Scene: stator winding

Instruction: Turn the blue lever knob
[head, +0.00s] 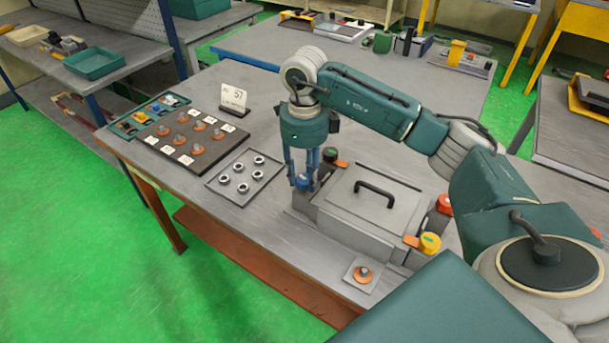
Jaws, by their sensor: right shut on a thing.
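The blue lever knob (304,181) is at the left front corner of a grey lidded box (362,210) on the workbench. My right gripper (303,180) points straight down over it, its blue fingers on either side of the knob and closed on it. The fingers partly hide the knob and its lever. Other lever knobs sit at the box's corners: a dark green one (330,154) behind, a red one (444,204) at right and a yellow one (430,243) at front right. My left gripper is out of view.
A black handle (374,192) stands up from the box lid. Left of the box lie a tray of metal rings (245,192) and a dark board (215,127) with several copper-coloured parts and labels. A small plate with an orange part (364,272) lies in front.

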